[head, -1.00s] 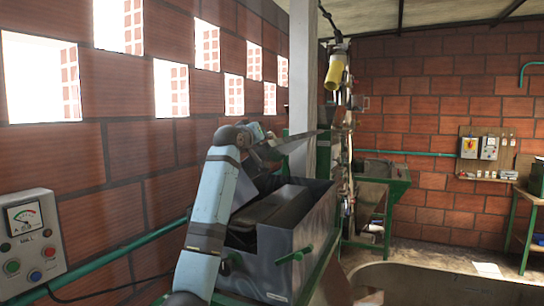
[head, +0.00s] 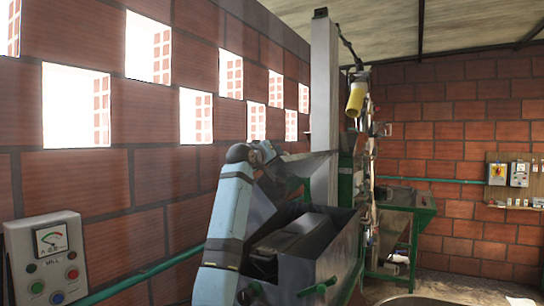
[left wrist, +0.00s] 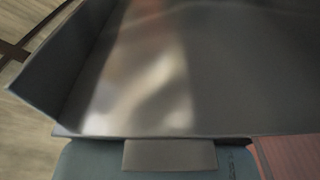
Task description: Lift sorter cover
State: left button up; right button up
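The sorter is a grey metal box machine (head: 338,250) with a dark inside, at lower centre in the head view. A tilted grey metal sheet (head: 305,163) is raised above its back end; I cannot tell for certain whether it is the cover. My left arm rises in front of the machine and bends towards this sheet. My left gripper's fingers are hidden in the head view. In the left wrist view a shiny metal sheet with a raised side wall (left wrist: 200,75) fills most of the picture. Its near edge lies right by my gripper's grey block. My right gripper is out of view.
A control box with a gauge and buttons (head: 50,262) hangs on the brick wall at left. A pale pillar (head: 324,90) stands behind the machine. A yellow cylinder (head: 356,98) hangs beside it. A green-framed machine (head: 405,215) stands further back.

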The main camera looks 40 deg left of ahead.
pick_arm(q)
jog(key=shift+s+d, duration=0.1)
jog(key=shift+s, duration=0.15)
jog(key=b+v, duration=0.4)
jog(key=v, duration=0.9)
jog(key=shift+s+b, duration=0.2)
jog(key=shift+b, duration=0.2)
jog(key=shift+f, duration=0.1)
